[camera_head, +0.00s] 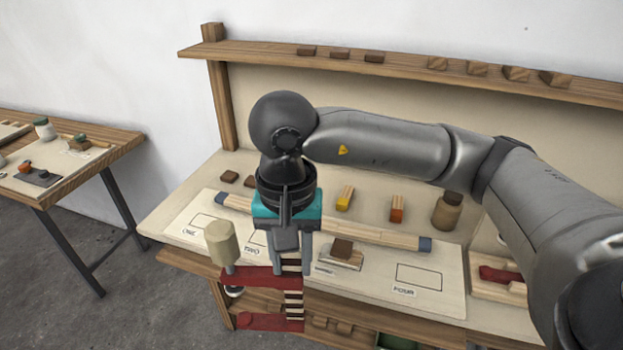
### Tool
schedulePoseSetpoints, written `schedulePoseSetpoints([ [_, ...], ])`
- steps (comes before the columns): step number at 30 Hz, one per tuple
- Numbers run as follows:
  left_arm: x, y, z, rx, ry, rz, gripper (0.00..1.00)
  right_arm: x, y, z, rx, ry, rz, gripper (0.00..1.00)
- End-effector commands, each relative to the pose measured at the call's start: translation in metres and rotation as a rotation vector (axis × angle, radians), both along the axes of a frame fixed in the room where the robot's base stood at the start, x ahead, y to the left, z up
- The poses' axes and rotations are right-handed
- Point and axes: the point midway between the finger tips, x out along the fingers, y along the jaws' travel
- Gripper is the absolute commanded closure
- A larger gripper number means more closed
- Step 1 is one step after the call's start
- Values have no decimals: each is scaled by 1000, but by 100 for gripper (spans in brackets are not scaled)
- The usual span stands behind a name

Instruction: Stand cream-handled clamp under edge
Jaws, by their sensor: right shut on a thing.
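The cream-handled clamp has a cream handle (221,243) and red bars, the upper bar (250,279) and the lower bar (262,322). Between the bars at the right is a stack of light and dark bands (293,298). My right gripper (292,267) points down and is shut on the clamp near the upper bar's right end. The clamp hangs upright at the bench's front edge (360,293), its lower bar in front of the lower shelf. I cannot tell whether it touches the edge. My left gripper is not in view.
A long wooden strip with blue ends (385,238) lies across a pale board with marked outlines (440,297). A dark-topped block (342,250), small blocks, a brown jar (447,212) and a red-handled tool (500,275) are near. A side table (110,155) stands left.

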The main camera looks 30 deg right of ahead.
Motion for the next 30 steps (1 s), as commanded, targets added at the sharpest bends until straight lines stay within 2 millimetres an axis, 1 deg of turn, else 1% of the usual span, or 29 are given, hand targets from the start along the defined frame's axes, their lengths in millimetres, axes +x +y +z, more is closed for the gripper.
schedulePoseSetpoints([
  [1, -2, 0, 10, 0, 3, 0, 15, -1, -1, 10, 1, -2, -72, 100],
  [9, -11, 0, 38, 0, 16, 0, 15, -7, -6, 37, 0, 1, -489, 100],
  [30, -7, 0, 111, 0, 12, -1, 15, -21, -20, 104, -6, 0, -1558, 100],
])
